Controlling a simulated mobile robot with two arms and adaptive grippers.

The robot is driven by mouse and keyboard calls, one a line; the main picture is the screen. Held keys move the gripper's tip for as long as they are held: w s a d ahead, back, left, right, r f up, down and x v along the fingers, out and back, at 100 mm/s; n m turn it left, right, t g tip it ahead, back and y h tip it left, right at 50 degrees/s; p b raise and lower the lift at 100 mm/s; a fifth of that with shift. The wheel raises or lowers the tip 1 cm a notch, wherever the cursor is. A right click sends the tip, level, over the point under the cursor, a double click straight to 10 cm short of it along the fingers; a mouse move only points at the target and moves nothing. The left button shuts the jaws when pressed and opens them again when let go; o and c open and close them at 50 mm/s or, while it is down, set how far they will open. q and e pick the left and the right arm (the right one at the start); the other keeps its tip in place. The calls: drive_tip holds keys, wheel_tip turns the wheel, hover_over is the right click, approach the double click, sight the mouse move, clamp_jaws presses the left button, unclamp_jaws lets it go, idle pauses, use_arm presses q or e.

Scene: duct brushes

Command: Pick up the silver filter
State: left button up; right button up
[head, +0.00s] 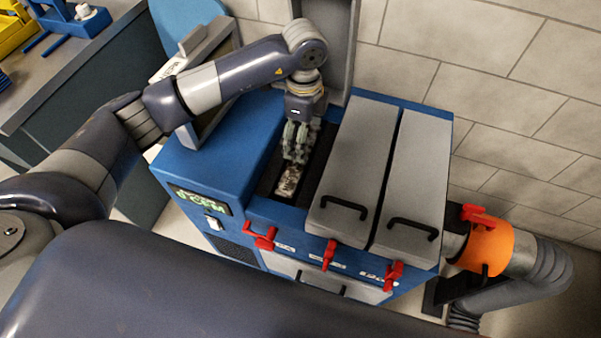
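A small silver, mottled piece, which looks like the silver filter (288,182), shows in the open dark slot of the blue machine (215,165). My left gripper (297,155) points down into this slot, with its fingertips at the far end of the silver piece. The fingers look close together, but I cannot tell whether they touch or grip it. Part of the piece is hidden by the fingers and the slot walls. My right gripper is not in view.
The slot's grey lid (330,40) stands raised behind. Two closed grey lids (355,165) with black handles lie to the right. Red latches (329,255) stick out in front. An orange collar (486,250) and grey hose are at right. A tiled wall (470,70) is close behind.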

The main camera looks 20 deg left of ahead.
sight(300, 173)
use_arm(q)
drive_tip(key=shift+a+f, duration=0.1)
drive_tip(key=shift+f, duration=0.3)
drive_tip(key=f, duration=0.3)
drive_tip(key=shift+a+f+p, duration=0.25)
drive_tip(key=shift+a+p, duration=0.05)
drive_tip(key=shift+p, duration=0.1)
drive_tip(key=shift+w+f, duration=0.15)
drive_tip(key=shift+f, duration=0.4)
drive_tip(key=shift+r, duration=0.1)
drive_tip(key=c, duration=1.9)
drive_tip(key=shift+c, duration=0.2)
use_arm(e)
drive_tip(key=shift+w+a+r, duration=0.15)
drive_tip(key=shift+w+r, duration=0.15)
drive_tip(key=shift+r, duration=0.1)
